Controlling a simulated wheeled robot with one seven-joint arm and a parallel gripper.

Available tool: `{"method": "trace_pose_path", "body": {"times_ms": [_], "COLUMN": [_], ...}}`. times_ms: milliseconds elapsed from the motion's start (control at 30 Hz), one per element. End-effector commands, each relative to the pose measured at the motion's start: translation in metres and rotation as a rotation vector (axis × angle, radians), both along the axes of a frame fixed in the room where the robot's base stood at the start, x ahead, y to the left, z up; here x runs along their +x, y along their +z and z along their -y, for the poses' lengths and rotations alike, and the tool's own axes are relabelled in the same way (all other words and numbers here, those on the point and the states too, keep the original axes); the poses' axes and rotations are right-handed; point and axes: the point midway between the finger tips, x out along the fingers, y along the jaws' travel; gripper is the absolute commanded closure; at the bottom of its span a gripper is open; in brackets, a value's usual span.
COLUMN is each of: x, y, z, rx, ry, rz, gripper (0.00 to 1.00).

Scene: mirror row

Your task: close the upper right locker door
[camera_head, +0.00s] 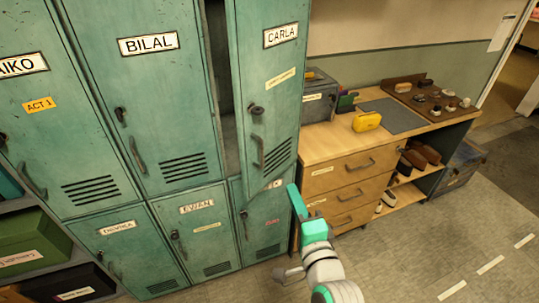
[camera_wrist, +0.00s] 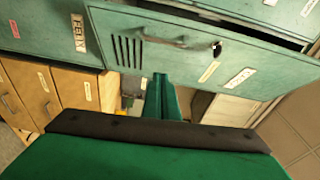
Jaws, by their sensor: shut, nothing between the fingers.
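The upper right locker door (camera_head: 268,80), labelled CARLA, stands ajar, with a dark gap along its left side. It has a keyed lock and a handle near its left edge and vent slots low down. My gripper (camera_head: 293,190) is shut and empty, just below and right of the door's lower right corner in the head view. In the wrist view the same door (camera_wrist: 200,45) lies across the top, with its handle, vents and label visible. The gripper fingers (camera_wrist: 162,95) point toward it there. Whether they touch it I cannot tell.
Closed lockers BILAL (camera_head: 155,90) and AIKO (camera_head: 50,120) stand to the left, with smaller lockers below. Right of the lockers is a wooden drawer unit (camera_head: 345,185) with a grey box (camera_head: 320,97) and a yellow case (camera_head: 366,121) on top. Open floor (camera_head: 440,240) lies at lower right.

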Motion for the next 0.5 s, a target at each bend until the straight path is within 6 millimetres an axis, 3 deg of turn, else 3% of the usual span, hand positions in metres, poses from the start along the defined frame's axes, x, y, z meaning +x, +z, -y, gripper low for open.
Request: {"method": "trace_pose_path", "body": {"times_ms": [33, 200, 367, 500], "x": [0.002, 0.005, 0.015, 0.035], "y": [0.012, 0.028, 0.031, 0.03], "z": [0.002, 0.002, -0.001, -0.006], "rx": [0.014, 0.05, 0.057, 0.057], "ry": [0.009, 0.035, 0.042, 0.042], "rz": [0.008, 0.006, 0.005, 0.005], "gripper": [1.0, 1.0, 1.0, 1.0]}}
